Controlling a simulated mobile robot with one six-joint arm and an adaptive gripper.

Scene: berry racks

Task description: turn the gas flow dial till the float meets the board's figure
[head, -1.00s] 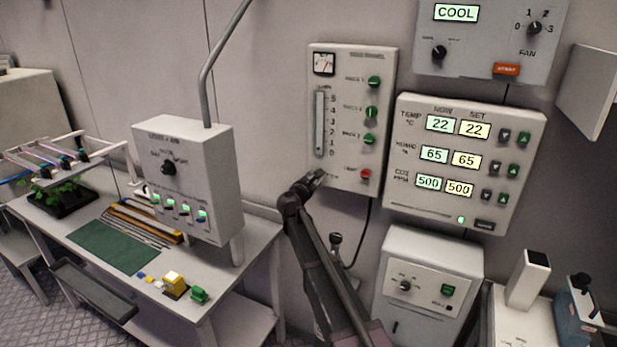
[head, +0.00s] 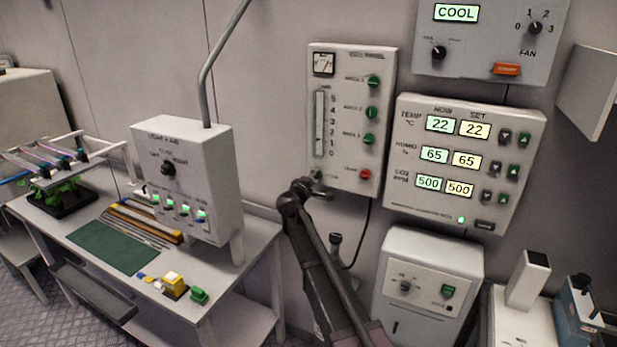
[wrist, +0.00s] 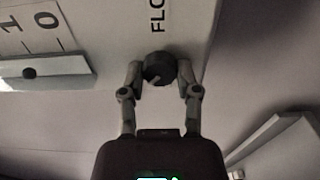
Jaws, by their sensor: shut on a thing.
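The gas flow dial (wrist: 159,66) is a dark round knob with a pale pointer mark, beside lettering reading "FLO". My gripper (wrist: 161,73) is shut on the dial, one finger on each side. In the head view my gripper (head: 318,184) is at the lower left corner of the gas panel (head: 347,65) and largely hides the dial. The flow tube (head: 319,125) stands upright on that panel beside a number scale. I cannot make out a board with a flow figure.
Green knobs (head: 372,112) and a red button (head: 365,174) are on the same panel. A climate panel (head: 420,208) with lit readouts is to the right. A grey cabinet (head: 440,250) stands below, and a white control box (head: 215,150) is to the left.

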